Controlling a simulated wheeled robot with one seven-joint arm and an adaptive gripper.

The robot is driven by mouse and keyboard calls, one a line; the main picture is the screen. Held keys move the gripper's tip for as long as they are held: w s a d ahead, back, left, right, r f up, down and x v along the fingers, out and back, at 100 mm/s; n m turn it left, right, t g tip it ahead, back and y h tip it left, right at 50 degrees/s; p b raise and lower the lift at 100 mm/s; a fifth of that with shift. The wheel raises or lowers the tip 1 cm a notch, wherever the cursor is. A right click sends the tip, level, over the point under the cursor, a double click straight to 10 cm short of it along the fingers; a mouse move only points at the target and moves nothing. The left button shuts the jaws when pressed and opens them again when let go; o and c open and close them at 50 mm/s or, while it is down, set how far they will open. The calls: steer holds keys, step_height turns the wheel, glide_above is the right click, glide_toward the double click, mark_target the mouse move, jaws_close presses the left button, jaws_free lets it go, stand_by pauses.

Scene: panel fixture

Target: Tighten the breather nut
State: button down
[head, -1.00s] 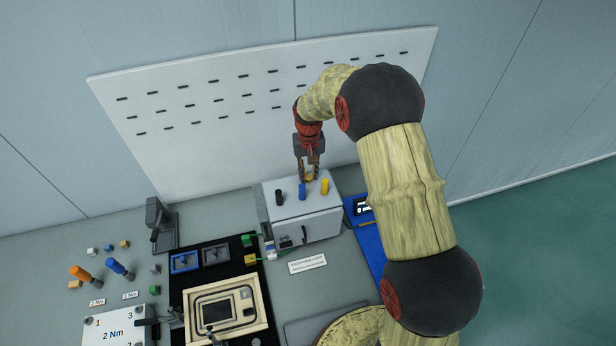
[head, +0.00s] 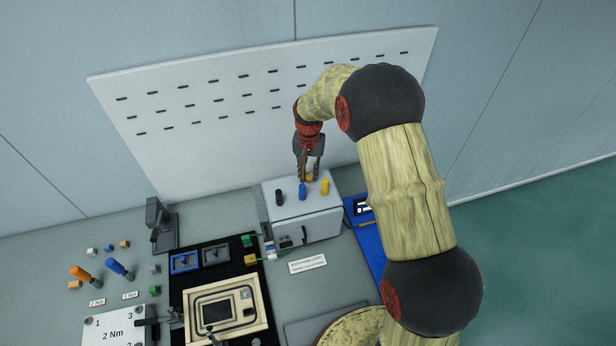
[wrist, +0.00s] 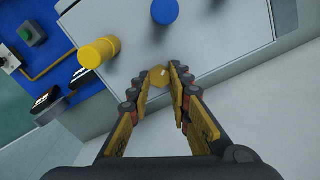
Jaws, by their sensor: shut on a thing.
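The breather nut (wrist: 159,76) is a small brass-coloured round piece near the back edge of the top of the grey box (head: 322,207). It also shows between my fingers in the head view (head: 309,178). My gripper (wrist: 160,84) points down over the box behind the yellow and blue posts. Its fingers are shut on the nut, one on each side. The nut's lower part and its seat are hidden.
On the box top stand a black post (head: 279,197), a blue post (head: 302,191) and a yellow post (head: 325,186), close to the fingers. A pegboard (head: 230,130) rises behind. A blue panel with a display (head: 363,206) lies right of the box.

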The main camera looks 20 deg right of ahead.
mark_target(309, 177)
steer(key=m, duration=0.3)
steer(key=shift+d, duration=0.15)
steer(key=shift+m, duration=0.3)
steer(key=shift+m, duration=0.5)
steer(key=c, duration=1.6)
jaws_free()
steer(key=shift+d, duration=0.1)
steer(key=shift+c, duration=0.2)
steer(key=shift+r, duration=0.1)
steer(key=shift+r+p, duration=0.35)
steer(key=shift+r, duration=0.2)
steer(key=shift+r+p, duration=1.5)
steer(key=shift+r, duration=1.45)
